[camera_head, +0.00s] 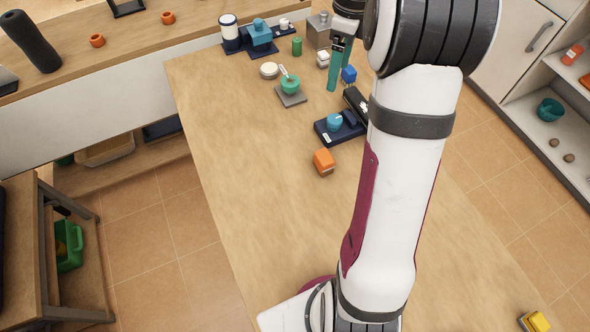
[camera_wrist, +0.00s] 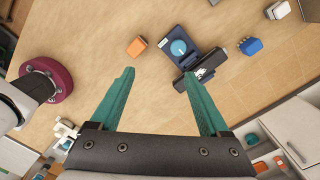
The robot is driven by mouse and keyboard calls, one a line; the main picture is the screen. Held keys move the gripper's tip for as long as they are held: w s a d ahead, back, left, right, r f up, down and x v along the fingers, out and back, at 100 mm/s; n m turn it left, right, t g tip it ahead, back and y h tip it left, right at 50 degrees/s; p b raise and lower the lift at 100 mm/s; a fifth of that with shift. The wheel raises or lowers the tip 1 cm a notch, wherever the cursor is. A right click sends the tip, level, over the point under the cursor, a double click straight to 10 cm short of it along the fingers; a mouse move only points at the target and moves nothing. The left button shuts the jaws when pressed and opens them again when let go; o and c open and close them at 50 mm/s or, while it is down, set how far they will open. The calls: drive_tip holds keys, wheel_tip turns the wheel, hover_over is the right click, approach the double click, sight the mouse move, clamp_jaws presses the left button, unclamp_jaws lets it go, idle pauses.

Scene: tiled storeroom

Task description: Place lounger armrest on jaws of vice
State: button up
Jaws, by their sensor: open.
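No part is plainly marked as the lounger armrest. A long black piece with a white label (camera_head: 356,101) may be it; it also shows in the wrist view (camera_wrist: 207,63). It lies beside a dark navy base (camera_head: 326,133) bearing a round blue part (camera_head: 334,121). I cannot tell whether this base belongs to the vice. Another navy base with a blue block-shaped part (camera_head: 260,35) stands at the far end of the table. My gripper (camera_wrist: 158,73) has teal fingers, apart and empty, above the table. In the wrist view its right fingertip overlaps near the black piece; contact cannot be told.
An orange block (camera_head: 324,160) lies on the wooden table (camera_head: 235,150). A blue block (camera_head: 348,74), a white block (camera_head: 323,59) and a green cup on a grey slab (camera_head: 290,99) are near my gripper. Shelves (camera_head: 545,125) stand right.

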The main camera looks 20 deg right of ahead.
drive_tip(key=s+a+r+n, duration=0.3)
drive_tip(key=s+a+n, duration=0.9)
drive_tip(key=a, duration=0.4)
drive_tip(key=s+a+f+n, duration=0.2)
drive_tip(key=s+a+n, duration=0.1)
drive_tip(key=s+n, duration=0.2)
drive_tip(key=s+a+f+n+y, duration=0.1)
drive_tip(key=s+a+f+n, duration=0.2)
drive_tip(key=s+n, duration=0.2)
drive_tip(key=s, duration=0.3)
drive_tip(key=shift+s+a+f, duration=0.2)
drive_tip(key=shift+a, duration=0.1)
